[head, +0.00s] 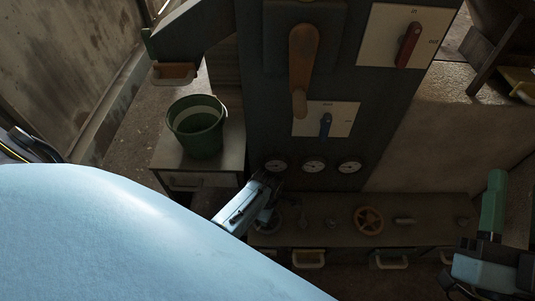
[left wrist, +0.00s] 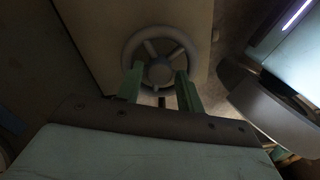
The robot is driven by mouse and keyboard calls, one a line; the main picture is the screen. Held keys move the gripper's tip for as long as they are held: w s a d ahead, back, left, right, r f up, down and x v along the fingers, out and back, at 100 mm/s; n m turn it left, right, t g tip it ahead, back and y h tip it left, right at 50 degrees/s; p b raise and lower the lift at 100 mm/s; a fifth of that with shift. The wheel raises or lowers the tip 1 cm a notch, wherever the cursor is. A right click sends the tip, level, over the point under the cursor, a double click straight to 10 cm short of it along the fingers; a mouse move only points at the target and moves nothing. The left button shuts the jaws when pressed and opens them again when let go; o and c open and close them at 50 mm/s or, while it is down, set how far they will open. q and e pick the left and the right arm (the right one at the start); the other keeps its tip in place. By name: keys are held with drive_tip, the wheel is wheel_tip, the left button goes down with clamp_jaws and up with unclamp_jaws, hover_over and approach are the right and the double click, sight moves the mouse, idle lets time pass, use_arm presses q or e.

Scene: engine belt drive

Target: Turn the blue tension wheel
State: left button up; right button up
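A spoked wheel (left wrist: 160,40) shows in the left wrist view on a pale panel; it looks grey in the dim light, so I cannot tell if it is blue. My left gripper (left wrist: 159,88) has its two green fingers apart, one on each side of the wheel's hub, overlapping the lower rim. Contact cannot be made out. In the head view my left gripper (head: 268,190) is over the left end of a low bench, where a dark wheel (head: 290,218) is partly hidden by it. My right gripper (head: 494,205) is at the right edge, its finger opening unclear.
A brown wheel (head: 368,220) sits further right on the bench (head: 335,203). Several gauges (head: 313,167) line the panel above. A red lever (head: 408,45), a blue lever (head: 325,124) and an orange handle (head: 302,65) are higher. A green bucket (head: 197,130) stands left on a cabinet.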

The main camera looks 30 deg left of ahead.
use_arm(q)
drive_tip(key=shift+f, duration=0.15)
use_arm(e)
drive_tip(key=shift+s+r, duration=0.2)
drive_tip(key=shift+r, duration=0.2)
use_arm(q)
drive_tip(key=c, duration=0.7)
